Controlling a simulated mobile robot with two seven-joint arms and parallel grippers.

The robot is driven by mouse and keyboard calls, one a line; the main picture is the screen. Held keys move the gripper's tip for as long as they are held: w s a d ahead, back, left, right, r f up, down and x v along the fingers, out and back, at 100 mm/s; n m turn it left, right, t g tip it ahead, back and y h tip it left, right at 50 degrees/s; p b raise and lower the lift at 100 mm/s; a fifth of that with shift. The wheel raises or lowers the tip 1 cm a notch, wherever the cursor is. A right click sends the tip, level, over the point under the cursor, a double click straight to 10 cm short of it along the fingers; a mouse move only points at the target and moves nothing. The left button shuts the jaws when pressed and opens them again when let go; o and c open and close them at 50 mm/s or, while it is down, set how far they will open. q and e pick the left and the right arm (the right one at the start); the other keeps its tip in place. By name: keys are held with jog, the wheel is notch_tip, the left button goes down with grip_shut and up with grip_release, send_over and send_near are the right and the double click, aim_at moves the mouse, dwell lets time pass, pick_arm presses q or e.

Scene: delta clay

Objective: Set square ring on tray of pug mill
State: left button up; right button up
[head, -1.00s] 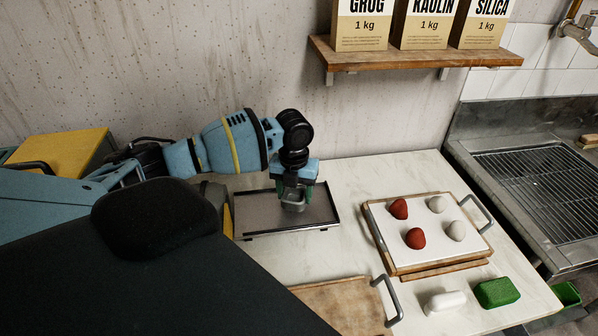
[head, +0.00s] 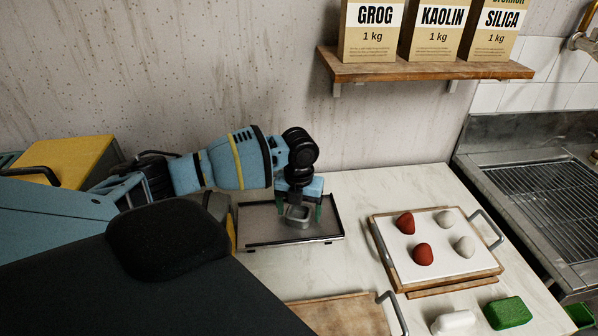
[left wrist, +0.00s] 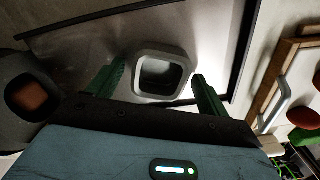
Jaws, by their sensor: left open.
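The grey square ring (head: 297,216) sits on the dark, flat tray (head: 258,233), near its middle right. My left gripper (head: 299,208) is just above the ring, pointing down, with its green fingers spread on either side. In the left wrist view the ring (left wrist: 143,88) lies between the two open fingers, with a gap on both sides. The tray rim (left wrist: 242,52) shows there too. A dark round mouth (left wrist: 14,92) with brown inside, seemingly the pug mill's outlet, is at the left. My right gripper is not in view.
A wooden-framed white board (head: 395,257) with red and pale lumps stands to the right. A green sponge (head: 508,313) and a white piece (head: 453,321) lie in front. A shelf (head: 430,70) with bags hangs above. The worktop between tray and board is clear.

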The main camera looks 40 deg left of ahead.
pick_arm(q)
notch_tip(320, 180, up, 12)
jog(key=shift+r+p, duration=0.2)
jog(key=shift+p, duration=0.1)
dwell(0.8)
jog(key=shift+s+f, duration=0.1)
